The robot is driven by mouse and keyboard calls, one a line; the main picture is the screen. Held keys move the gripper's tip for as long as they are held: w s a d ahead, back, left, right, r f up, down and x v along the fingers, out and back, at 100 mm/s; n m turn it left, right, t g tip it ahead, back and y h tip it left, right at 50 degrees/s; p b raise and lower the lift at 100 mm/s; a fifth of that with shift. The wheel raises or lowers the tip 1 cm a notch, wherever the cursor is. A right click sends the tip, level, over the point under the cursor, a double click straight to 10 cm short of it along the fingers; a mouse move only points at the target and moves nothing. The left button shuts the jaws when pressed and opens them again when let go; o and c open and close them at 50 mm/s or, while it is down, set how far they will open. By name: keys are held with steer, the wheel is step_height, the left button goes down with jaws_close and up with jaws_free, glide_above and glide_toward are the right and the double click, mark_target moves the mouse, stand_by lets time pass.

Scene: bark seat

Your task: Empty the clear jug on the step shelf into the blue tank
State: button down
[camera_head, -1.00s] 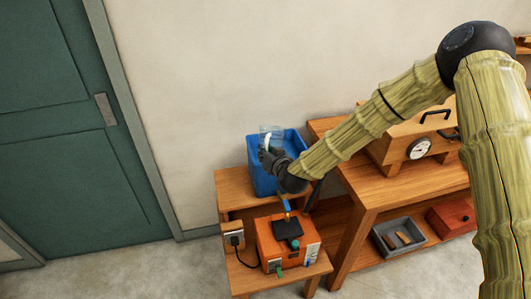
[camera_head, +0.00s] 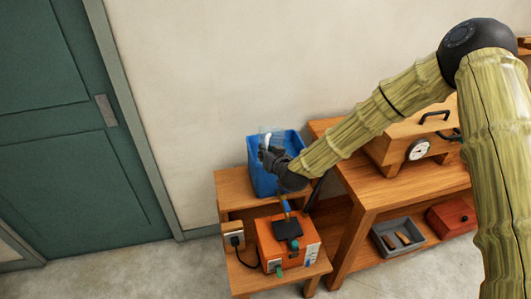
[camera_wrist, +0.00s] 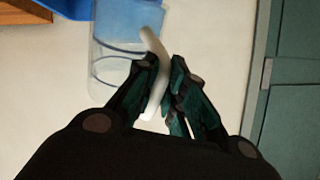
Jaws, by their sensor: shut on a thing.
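The clear jug (camera_head: 265,137) is held over the blue tank (camera_head: 258,180) in the head view. My gripper (camera_head: 270,155) is shut on its white handle. The wrist view shows the jug (camera_wrist: 107,62) with blue-looking liquid or tank colour through its upper part, the white handle (camera_wrist: 153,50) between the fingers of my gripper (camera_wrist: 160,90). An edge of the tank (camera_wrist: 66,8) shows at the top left there. The tank stands on the upper level of the wooden step shelf (camera_head: 232,190). My gripper partly hides the jug; its exact tilt and the liquid level are unclear.
An orange box device (camera_head: 270,250) with a dark top sits on the lower step, beside a wall socket block (camera_head: 233,235). A green door (camera_head: 70,130) is at the left.

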mark_target(267, 135)
steer(key=shift+w+d+r+m+g+p, duration=0.1)
steer(key=shift+w+r+m+g+p, duration=0.4)
steer(key=shift+r+p, duration=0.8)
steer(key=shift+w+d+r+m+g+p, duration=0.1)
steer(key=shift+w+r+g+p, duration=0.2)
steer(key=shift+r+g+p, duration=0.9)
steer(key=shift+w+d+r+m+g+p, duration=0.15)
steer(key=shift+w+r+p, duration=0.25)
steer(key=shift+r+p, duration=0.9)
steer(key=shift+w+r+m+g+p, duration=0.25)
steer(key=shift+w+r+g+p, duration=0.1)
steer(key=shift+r+g, duration=0.25)
steer(key=shift+w+r+m+g+p, duration=0.2)
steer(key=shift+r+g+p, duration=0.1)
steer(key=shift+r+g, duration=0.25)
stand_by(1.1)
steer(key=shift+w+d+r+m+g, duration=0.2)
steer(key=shift+w+r+g, duration=0.35)
steer(key=shift+w, duration=0.2)
steer(key=shift+w+d+r+m+g, duration=0.1)
steer(key=shift+w+r+m+g, duration=0.1)
steer(key=shift+w+r+g, duration=0.45)
stand_by(0.6)
